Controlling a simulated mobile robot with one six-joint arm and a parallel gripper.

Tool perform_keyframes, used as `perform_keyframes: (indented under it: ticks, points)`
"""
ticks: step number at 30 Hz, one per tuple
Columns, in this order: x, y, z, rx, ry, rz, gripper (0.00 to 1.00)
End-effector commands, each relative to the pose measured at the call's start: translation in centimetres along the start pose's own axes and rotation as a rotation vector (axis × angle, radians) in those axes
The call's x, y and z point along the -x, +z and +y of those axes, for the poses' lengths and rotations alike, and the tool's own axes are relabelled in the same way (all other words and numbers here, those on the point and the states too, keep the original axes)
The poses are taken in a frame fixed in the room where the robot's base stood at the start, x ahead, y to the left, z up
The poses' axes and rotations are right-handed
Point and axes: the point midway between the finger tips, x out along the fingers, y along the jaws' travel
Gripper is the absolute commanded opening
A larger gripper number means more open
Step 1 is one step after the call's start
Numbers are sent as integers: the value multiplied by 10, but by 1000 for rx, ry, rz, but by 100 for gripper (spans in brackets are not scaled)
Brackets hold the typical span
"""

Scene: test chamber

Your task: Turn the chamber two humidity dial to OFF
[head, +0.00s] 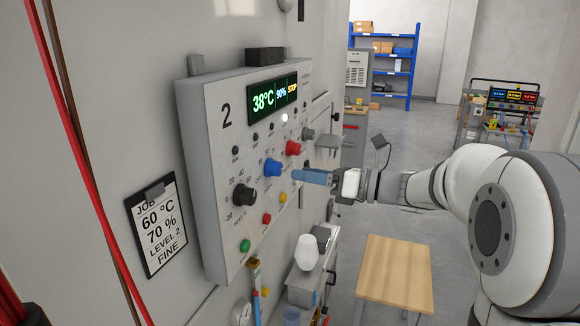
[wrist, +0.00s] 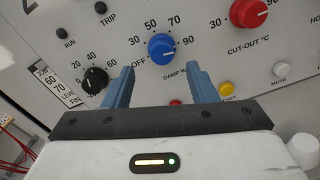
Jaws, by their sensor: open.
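The panel marked 2 (head: 227,117) is on the wall, and its display (head: 273,98) reads 38°C, 90% and STOP. The blue humidity dial (head: 272,167) is in the middle of the panel's dial row. In the wrist view the blue dial (wrist: 161,47) has OFF, 30, 50, 70 and 90 around it and a DAMP % label below. Its white mark appears to face the 90 side. My gripper (head: 297,176) is open and empty, in front of the panel. In the wrist view my gripper's blue fingers (wrist: 160,68) stand apart, either side of the dial's lower edge, seemingly short of it.
A black dial (wrist: 95,79) is to the left and a red dial (wrist: 248,12) to the right. A yellow button (wrist: 227,88) and a red button (wrist: 175,103) lie below. A job card (head: 158,225) hangs left of the panel. A wooden-topped table (head: 395,272) stands below my arm.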

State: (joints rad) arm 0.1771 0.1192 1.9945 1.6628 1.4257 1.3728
Motion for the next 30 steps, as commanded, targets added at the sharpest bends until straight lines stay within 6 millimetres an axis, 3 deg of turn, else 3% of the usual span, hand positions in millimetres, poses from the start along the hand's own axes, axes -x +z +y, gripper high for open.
perform_keyframes:
  ticks: [3, 9, 21, 30]
  points:
    - [-22, 2, 2, -1, 4, 2, 52]
    - [-49, 1, 1, 1, 2, 3, 52]
    - [-57, -1, 0, 3, -1, 2, 52]
    - [-57, -1, 0, 3, -1, 3, 27]
